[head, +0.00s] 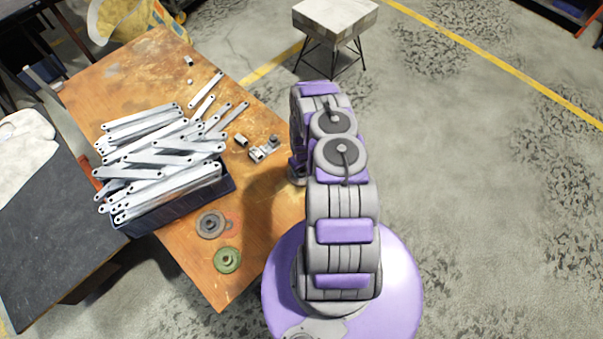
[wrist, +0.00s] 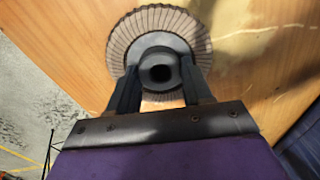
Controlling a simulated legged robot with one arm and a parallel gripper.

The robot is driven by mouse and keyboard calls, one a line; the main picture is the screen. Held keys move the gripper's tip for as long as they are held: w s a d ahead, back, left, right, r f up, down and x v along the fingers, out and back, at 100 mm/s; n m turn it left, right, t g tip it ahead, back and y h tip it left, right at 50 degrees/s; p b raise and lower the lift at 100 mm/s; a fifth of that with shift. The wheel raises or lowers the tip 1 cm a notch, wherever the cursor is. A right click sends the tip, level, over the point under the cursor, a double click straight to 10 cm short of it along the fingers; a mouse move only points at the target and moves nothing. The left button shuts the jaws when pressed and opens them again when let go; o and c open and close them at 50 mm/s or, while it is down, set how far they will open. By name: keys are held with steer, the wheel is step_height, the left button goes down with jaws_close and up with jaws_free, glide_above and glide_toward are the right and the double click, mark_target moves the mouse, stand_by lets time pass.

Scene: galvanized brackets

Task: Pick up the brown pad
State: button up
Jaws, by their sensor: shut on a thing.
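The brown pad (wrist: 128,30) is a round disc with pleated grey-brown flaps and a dark central hub, seen in the wrist view. My gripper (wrist: 160,82) is shut on the hub, with one finger on each side of it. Wood shows around the disc; I cannot tell whether the pad touches the table or is held above it. In the head view my arm hides the fingertips and the held pad, near the right edge of the wooden table (head: 180,250).
A dark crate (head: 185,207) heaped with galvanized brackets (head: 160,160) stands on the table. Small metal parts (head: 264,149) lie beside the crate. A stool (head: 335,20) stands behind.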

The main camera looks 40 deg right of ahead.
mark_target(301, 171)
steer(key=shift+a, duration=0.1)
steer(key=shift+r, duration=0.1)
step_height(301, 171, up, 4)
steer(key=shift+f+p, duration=0.1)
steer(key=shift+p, duration=0.95)
steer(key=shift+c, duration=0.2)
steer(key=s+d+p, duration=0.1)
steer(key=s+d, duration=0.2)
steer(key=d, duration=0.1)
steer(key=s+d+p, duration=0.1)
steer(key=s+d, duration=0.3)
steer(key=s+d+r+p, duration=0.1)
steer(key=s+d, duration=0.2)
steer(key=d, duration=0.1)
steer(key=shift+s+p, duration=0.25)
steer(key=shift+p, duration=0.05)
